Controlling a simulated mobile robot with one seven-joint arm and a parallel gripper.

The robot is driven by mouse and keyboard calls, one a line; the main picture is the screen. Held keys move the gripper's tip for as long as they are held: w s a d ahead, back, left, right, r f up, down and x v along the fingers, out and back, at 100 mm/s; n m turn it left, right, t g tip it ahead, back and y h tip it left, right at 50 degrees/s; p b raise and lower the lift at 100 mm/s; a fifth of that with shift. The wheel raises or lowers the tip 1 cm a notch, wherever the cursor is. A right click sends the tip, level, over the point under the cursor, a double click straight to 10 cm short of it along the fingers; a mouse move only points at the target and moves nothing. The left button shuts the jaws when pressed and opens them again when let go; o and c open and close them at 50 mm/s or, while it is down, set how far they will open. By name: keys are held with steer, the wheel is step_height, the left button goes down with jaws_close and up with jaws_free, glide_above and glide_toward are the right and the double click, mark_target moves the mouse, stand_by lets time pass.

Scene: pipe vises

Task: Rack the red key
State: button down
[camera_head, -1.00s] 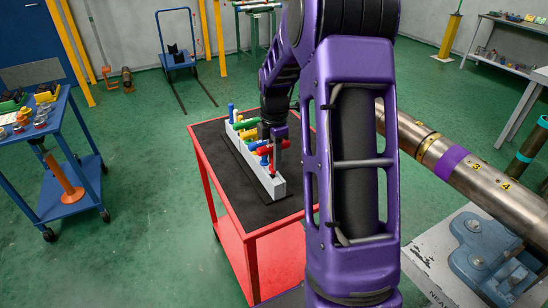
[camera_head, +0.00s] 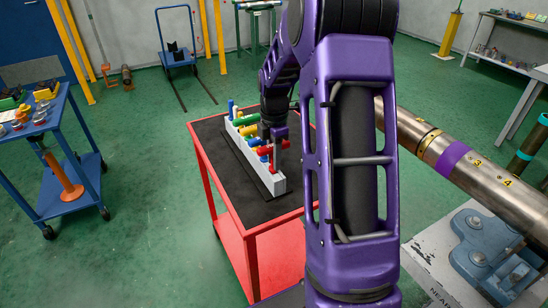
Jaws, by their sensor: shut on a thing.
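A light grey rack (camera_head: 278,186) stands on the black top of a red cart, with several coloured keys along it. My gripper (camera_head: 278,150) is over the near half of the rack and shut on the red key (camera_head: 286,146). Parts of the key show on either side of the fingers. The fingers and arm hide its middle, and I cannot tell how far its lower end sits in the rack.
The cart's black top (camera_head: 230,180) is clear in front of the rack. A steel pipe (camera_head: 470,175) in a blue vise (camera_head: 490,250) is at the right. A blue cart (camera_head: 75,150) with small parts stands at the left. My arm blocks the centre.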

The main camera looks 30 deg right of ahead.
steer(key=shift+f, duration=0.7)
stand_by(0.9)
steer(key=c, duration=0.6)
jaws_free()
steer(key=shift+r, duration=0.1)
step_height(320, 180, up, 17)
steer(key=p, duration=0.2)
steer(key=shift+r, duration=0.15)
